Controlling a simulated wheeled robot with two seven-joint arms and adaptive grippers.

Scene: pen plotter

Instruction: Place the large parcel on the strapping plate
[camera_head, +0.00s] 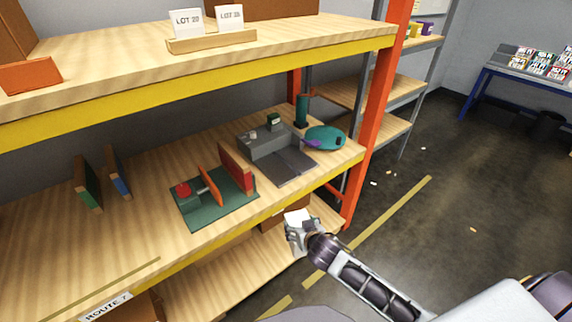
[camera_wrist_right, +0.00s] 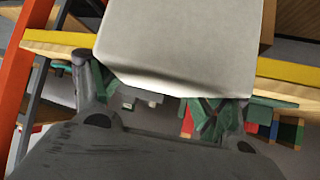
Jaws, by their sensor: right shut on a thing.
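My right gripper (camera_head: 298,240) is shut on a box with a pale grey-white face, which I take to be the large parcel (camera_wrist_right: 180,45). In the head view the parcel's pale face (camera_head: 297,217) shows at the gripper, in front of the shelf's front edge. On the middle shelf stand a grey fixture with a flat plate (camera_head: 284,165) and a green base with red uprights (camera_head: 215,203). I cannot tell for sure which is the strapping plate. My left gripper is not in view.
The middle shelf (camera_head: 130,230) has a yellow front edge and an orange post (camera_head: 372,120) at its right. Green and blue upright panels (camera_head: 88,190) stand at left. The upper shelf (camera_head: 120,65) overhangs.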

